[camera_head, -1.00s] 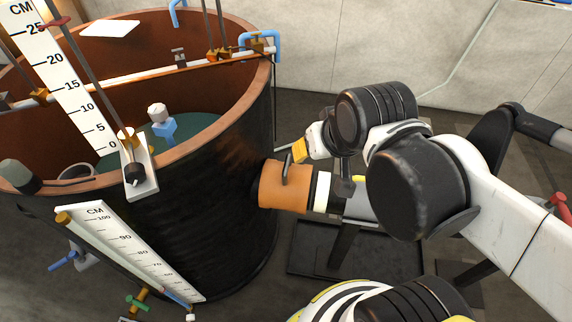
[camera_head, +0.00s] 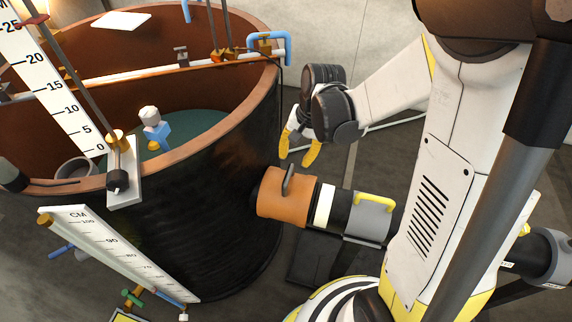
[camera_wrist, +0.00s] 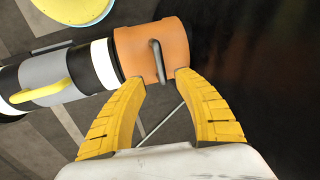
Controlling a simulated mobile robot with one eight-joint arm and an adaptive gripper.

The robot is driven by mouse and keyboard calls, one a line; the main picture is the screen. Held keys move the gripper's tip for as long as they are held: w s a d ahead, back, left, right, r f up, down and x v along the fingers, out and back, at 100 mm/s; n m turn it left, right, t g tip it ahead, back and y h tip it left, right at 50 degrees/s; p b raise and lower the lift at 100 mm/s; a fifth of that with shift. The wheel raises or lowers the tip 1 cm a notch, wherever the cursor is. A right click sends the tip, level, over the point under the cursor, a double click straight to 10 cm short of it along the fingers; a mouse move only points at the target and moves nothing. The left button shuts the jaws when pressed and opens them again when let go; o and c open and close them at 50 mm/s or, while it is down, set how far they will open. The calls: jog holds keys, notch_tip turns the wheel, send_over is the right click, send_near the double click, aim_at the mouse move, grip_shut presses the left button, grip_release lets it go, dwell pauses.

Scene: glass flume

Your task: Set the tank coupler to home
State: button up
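The tank coupler, an orange cylinder (camera_head: 284,195) with a dark bent handle (camera_head: 289,178), sits against the side of the big dark tank (camera_head: 215,240). In the wrist view the orange coupler (camera_wrist: 153,50) lies just beyond my fingertips, and its handle (camera_wrist: 158,60) shows between them. My gripper (camera_head: 297,160), with yellow fingers, is open and empty. It hangs above and slightly behind the coupler, pointing down. In the wrist view my gripper (camera_wrist: 160,78) has its fingers spread to either side of the handle, not closed on it.
A white band and black-grey pipe (camera_head: 345,212) with a yellow handle (camera_head: 374,200) continue right of the coupler. The tank's brown rim (camera_head: 262,80), a blue pipe (camera_head: 272,38) and white CM scales (camera_head: 110,245) stand left. Open floor shows behind my gripper.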

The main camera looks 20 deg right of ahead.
aim_at(289, 173)
jog(key=f+b, duration=0.1)
jog(key=f, duration=0.1)
jog(key=a+f+b, duration=0.1)
jog(key=f, duration=0.2)
jog(key=w+f+b, duration=0.1)
jog(key=f, duration=0.2)
jog(key=shift+a+f, duration=0.15)
jog(key=shift+c, duration=0.4)
grip_shut()
